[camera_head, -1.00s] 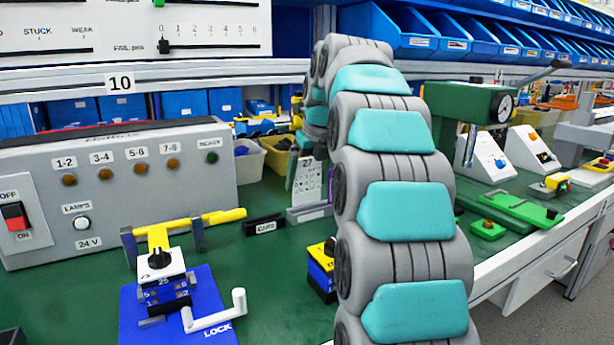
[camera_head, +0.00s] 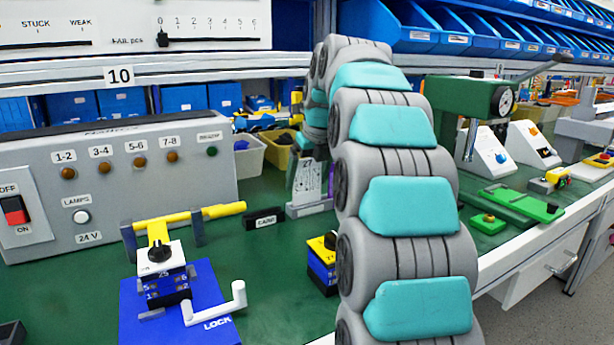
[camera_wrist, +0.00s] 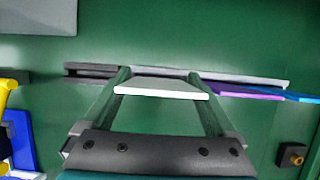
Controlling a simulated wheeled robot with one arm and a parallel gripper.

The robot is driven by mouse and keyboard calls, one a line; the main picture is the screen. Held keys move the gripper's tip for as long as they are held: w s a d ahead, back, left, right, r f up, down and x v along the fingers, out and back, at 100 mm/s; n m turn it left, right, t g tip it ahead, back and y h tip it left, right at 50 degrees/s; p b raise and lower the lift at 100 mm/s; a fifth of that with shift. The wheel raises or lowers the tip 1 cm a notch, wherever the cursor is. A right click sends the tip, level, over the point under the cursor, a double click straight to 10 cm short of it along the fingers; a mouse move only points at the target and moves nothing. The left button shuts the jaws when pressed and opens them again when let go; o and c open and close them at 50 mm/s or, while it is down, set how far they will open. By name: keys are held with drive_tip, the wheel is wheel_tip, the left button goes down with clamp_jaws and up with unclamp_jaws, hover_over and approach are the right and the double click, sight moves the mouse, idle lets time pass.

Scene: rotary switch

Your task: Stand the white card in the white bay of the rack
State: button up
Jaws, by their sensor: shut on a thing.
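The white card (camera_wrist: 160,88) is gripped between the two fingers of my gripper (camera_wrist: 158,80) in the wrist view, seen edge-on. In the head view the white card (camera_head: 308,178) stands roughly upright, with print on its face, at the rack (camera_head: 308,209). The rack is a low grey holder; its back edge also shows in the wrist view (camera_wrist: 265,80). A purple card (camera_wrist: 240,91) and a blue card (camera_wrist: 300,97) are to the right of the white card. My arm hides much of the rack, and I cannot tell whether the card's lower edge touches the bay.
A black CARD sign (camera_head: 265,219) stands left of the rack. A yellow-and-blue block (camera_head: 322,264) is in front, beside my arm. A blue LOCK fixture (camera_head: 205,300) with a white crank and a grey lamp panel (camera_head: 120,185) are to the left. Bins (camera_head: 277,155) stand behind.

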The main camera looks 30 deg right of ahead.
drive_tip(key=shift+f, duration=1.05)
drive_tip(key=o, duration=1)
drive_tip(key=v, duration=0.7)
drive_tip(key=shift+s+r+b, duration=0.2)
drive_tip(key=shift+r+b, duration=0.1)
drive_tip(key=shift+r, duration=0.05)
